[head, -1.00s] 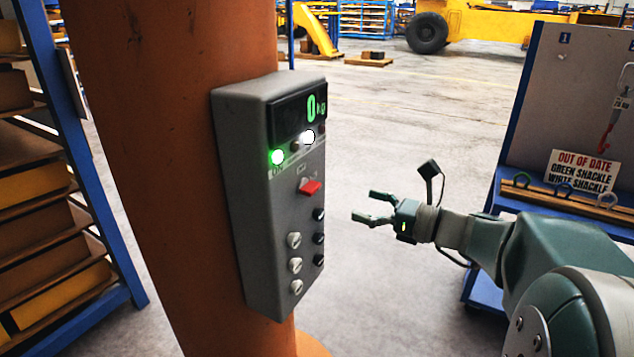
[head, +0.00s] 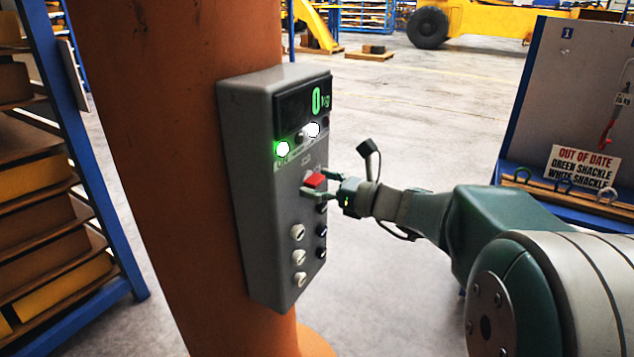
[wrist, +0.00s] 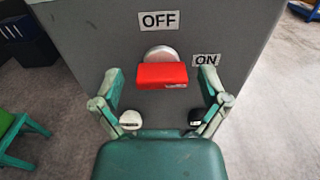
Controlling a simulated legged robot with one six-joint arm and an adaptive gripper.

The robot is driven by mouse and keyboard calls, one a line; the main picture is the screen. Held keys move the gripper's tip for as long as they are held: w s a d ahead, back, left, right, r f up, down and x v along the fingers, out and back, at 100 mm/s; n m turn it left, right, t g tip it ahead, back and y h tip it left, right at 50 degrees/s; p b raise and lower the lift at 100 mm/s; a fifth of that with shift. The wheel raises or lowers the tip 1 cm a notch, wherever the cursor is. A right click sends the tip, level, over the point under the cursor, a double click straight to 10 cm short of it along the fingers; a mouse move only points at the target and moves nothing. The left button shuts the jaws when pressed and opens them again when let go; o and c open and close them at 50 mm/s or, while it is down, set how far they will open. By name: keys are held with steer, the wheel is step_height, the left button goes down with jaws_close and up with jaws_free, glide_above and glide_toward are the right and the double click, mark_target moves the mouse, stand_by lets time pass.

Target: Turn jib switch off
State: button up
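The jib switch is a red block handle (head: 315,180) on the front of a grey control box (head: 240,150). In the wrist view the red handle (wrist: 162,76) lies level on a round silver base. An OFF label (wrist: 159,20) is above it and an ON label (wrist: 206,59) is to its upper right. My gripper (head: 324,184) is at the box front. In the wrist view its fingers (wrist: 161,82) are open, one on each side of the handle, with gaps showing. Whether the fingertips touch the panel is unclear.
The box is on an orange column (head: 175,110). A green lamp (head: 282,149) and a white lamp (head: 312,130) are lit under a display reading 0 kg. White knobs (head: 298,256) and black knobs sit below the switch. A shackle board (head: 570,100) stands at right.

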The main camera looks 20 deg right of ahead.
steer(key=shift+d, duration=0.15)
steer(key=c, duration=1)
steer(key=shift+c, duration=0.2)
steer(key=shift+n, duration=0.4)
steer(key=n, duration=0.3)
steer(key=shift+n, duration=0.4)
steer(key=n, duration=0.4)
steer(key=shift+n, duration=0.3)
steer(key=n, duration=0.8)
steer(key=shift+f+n, duration=0.15)
steer(key=shift+n, duration=0.15)
